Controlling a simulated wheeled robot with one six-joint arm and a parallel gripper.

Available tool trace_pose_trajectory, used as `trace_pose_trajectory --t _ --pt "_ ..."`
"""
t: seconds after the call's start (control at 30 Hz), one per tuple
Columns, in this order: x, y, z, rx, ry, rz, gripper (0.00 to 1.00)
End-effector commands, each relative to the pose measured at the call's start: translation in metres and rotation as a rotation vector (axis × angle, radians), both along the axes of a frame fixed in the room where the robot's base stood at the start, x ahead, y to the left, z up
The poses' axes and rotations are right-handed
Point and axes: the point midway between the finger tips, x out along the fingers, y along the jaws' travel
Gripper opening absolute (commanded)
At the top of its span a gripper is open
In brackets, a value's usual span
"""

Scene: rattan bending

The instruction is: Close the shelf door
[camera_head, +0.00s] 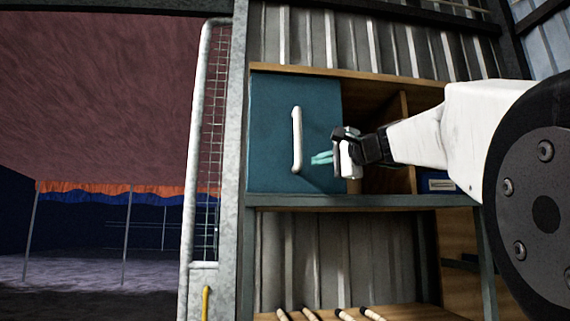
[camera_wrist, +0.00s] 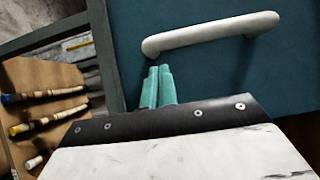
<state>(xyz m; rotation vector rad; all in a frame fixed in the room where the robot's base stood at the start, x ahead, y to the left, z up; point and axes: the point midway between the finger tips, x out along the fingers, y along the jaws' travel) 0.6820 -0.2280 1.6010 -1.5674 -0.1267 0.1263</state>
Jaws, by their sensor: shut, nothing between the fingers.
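The teal shelf door (camera_head: 270,130) covers the left part of a wooden shelf unit in the head view, with the compartment to its right open. A white bar handle (camera_head: 296,140) stands upright on the door. My gripper (camera_head: 316,159) is just right of the handle, in front of the door, with its teal fingers pointing left. In the wrist view the fingers of my gripper (camera_wrist: 158,72) are together and empty, close to the handle (camera_wrist: 210,35) and in front of the teal door (camera_wrist: 240,75). I cannot tell whether the fingertips touch the handle or door.
A blue box (camera_head: 438,183) sits in the right compartment. Several rattan sticks (camera_head: 345,314) lie on the lower wooden shelf (camera_head: 410,314). A metal post and mesh gate (camera_head: 212,140) stand left of the shelf. Dark open ground lies farther left.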

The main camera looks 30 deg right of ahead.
Motion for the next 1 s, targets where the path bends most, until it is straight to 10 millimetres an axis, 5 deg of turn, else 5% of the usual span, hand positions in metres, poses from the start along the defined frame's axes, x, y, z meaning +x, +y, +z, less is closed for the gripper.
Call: trace_pose_trajectory --t 0.5,0.87,1.0 --pt "-0.091 -0.026 0.0 0.0 0.0 0.0 0.0" --pt "-0.104 -0.028 -0.001 -0.015 0.002 0.003 0.0" --pt "-0.101 -0.04 -0.044 -0.072 0.116 -0.026 0.0"
